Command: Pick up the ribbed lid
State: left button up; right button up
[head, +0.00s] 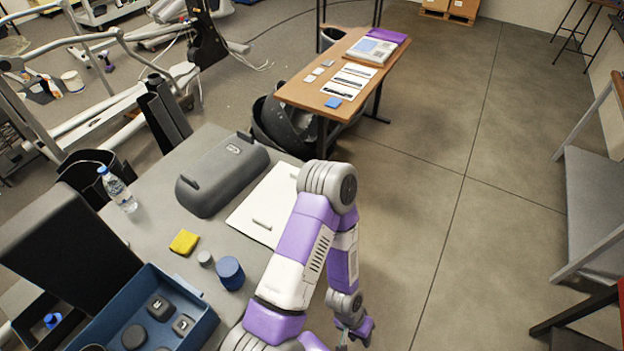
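I cannot tell for sure which thing is the ribbed lid. A small grey round cap (204,258) lies on the grey table (160,232), and a blue round piece (230,272) stands just right of it; ribs are too small to make out on either. My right gripper is out of view.
A yellow sponge-like block (184,242), a water bottle (118,190), a dark grey case (222,174) and a white board (252,215) are on the table. A blue tray (187,292) holds several dark parts. A wooden table (300,92) stands farther back.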

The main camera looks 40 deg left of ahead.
aim_at(264, 216)
jog(key=i, duration=1.9)
jog(key=u, duration=3.55)
